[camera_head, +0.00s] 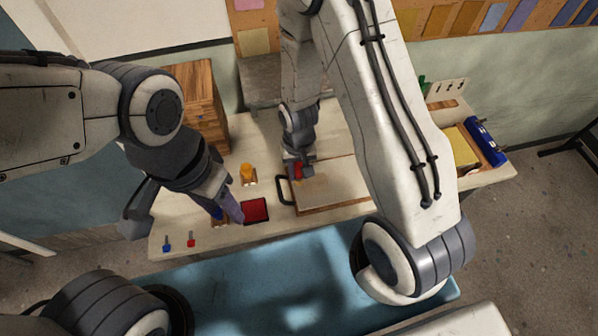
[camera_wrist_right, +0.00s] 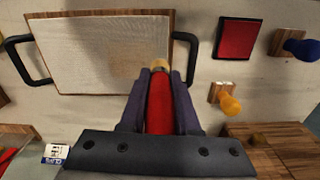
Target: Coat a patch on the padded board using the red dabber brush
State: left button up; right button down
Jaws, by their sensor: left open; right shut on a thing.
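The padded board (camera_wrist_right: 100,50) is a cream fabric pad on wood with black handles at its sides; it also lies on the bench in the head view (camera_head: 335,190). My right gripper (camera_wrist_right: 160,85) is shut on the red dabber brush (camera_wrist_right: 160,105). The brush's pale tip points at the board's near edge area, close to one handle; I cannot tell whether it touches. In the head view my right gripper (camera_head: 298,168) is over the board's left end. My left gripper (camera_head: 228,210) is open, left of the red pad (camera_head: 256,211), partly hiding a blue-knobbed dabber.
A yellow dabber (camera_head: 247,173) stands in a wooden holder behind the red pad. A blue dabber (camera_wrist_right: 300,46) stands beyond the pad in the wrist view. A wooden drawer box (camera_head: 205,100) is at the back left. Small blue (camera_head: 167,244) and red (camera_head: 191,240) items lie front left.

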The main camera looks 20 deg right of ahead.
aim_at(299, 166)
jog(key=shift+r+p, duration=1.15)
jog(key=shift+r, duration=0.6)
